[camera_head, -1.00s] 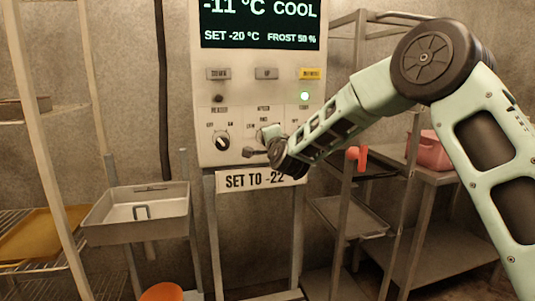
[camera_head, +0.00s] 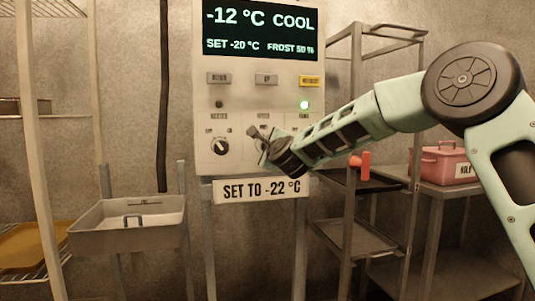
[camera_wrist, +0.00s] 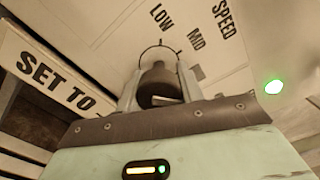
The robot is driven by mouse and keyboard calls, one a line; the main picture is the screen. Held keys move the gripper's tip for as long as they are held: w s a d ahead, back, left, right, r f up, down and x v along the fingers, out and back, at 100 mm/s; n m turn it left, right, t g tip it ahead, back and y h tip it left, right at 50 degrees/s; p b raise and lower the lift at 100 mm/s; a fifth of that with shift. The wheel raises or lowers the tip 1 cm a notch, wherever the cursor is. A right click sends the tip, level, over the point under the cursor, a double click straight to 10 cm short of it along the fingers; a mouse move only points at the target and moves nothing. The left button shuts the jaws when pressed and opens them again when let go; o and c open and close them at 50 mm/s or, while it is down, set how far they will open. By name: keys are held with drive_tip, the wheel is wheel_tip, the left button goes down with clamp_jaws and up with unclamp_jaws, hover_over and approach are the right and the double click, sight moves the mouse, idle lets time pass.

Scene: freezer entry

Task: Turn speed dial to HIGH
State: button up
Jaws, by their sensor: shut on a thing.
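The speed dial (camera_wrist: 158,86) is a dark round knob on the pale control panel (camera_head: 237,110). In the wrist view the words SPEED, LOW and MID show beyond it, with a further dark label partly hidden beside my finger. My gripper (camera_wrist: 158,92) is shut on the dial, one finger on each side of it. In the head view my gripper (camera_head: 262,145) is at the panel's lower middle and hides most of the dial. I cannot tell which setting the dial points to.
The display (camera_head: 261,31) reads -12 °C COOL, SET -20 °C, FROST 50 %. Another dial (camera_head: 220,146) sits left of my gripper. A green lamp (camera_head: 304,105) is lit. A sign (camera_head: 262,190) below reads SET TO -22 °C. A metal tray (camera_head: 128,222) stands at left.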

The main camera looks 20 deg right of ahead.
drive_tip(key=shift+f, duration=0.1)
idle(0.4)
drive_tip(key=o, duration=1)
drive_tip(key=s+b, duration=0.1)
drive_tip(key=s, duration=1.6)
drive_tip(key=shift+s, duration=0.2)
